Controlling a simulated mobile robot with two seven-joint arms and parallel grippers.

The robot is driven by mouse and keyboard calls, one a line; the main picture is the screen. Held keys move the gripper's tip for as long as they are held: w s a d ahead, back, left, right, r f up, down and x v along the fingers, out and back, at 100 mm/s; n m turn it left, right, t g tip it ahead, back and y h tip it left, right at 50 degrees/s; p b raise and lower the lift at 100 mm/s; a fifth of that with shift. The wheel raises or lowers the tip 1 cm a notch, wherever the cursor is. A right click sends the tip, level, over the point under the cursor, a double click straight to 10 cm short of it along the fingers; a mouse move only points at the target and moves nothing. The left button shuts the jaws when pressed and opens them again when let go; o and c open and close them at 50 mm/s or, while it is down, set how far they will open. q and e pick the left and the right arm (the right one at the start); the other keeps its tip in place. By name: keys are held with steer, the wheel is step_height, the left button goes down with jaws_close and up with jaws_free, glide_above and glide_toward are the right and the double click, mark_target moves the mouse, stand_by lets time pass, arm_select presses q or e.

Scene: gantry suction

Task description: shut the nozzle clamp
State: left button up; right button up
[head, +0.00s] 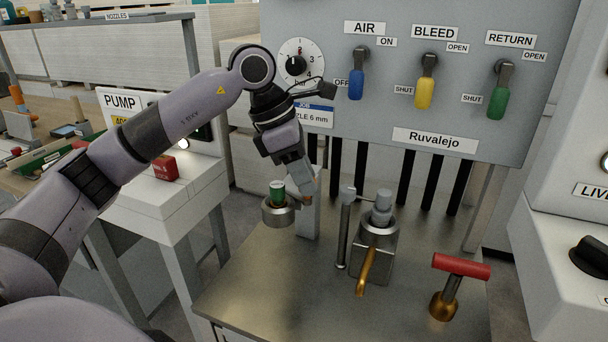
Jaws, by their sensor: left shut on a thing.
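The nozzle clamp (278,217) is a grey metal ring on a pale upright post at the back left of the steel bench. A green nozzle (277,197) with a pale top stands upright inside the ring. My left gripper (306,196) reaches down just right of the nozzle, in front of the post. It is shut on the nozzle clamp's lever, of which only a small copper-coloured bit shows at the fingertips. The fingers hide the rest of the lever, so I cannot tell how far the clamp is closed. My right gripper is out of view.
On the bench (262,290), a grey block (373,255) with a brass lever (367,268) and a red T-handle (460,266) stand to the right. The panel (545,110) behind carries blue, yellow and green valve handles. The bench's front left is clear.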

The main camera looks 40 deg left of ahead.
arm_select(q)
steer(key=shift+n+t+y, duration=0.6)
steer(key=shift+n, duration=1.4)
steer(key=o, duration=0.7)
steer(key=shift+o, duration=0.2)
steer(key=shift+s+r, duration=0.1)
steer(key=v, duration=0.7)
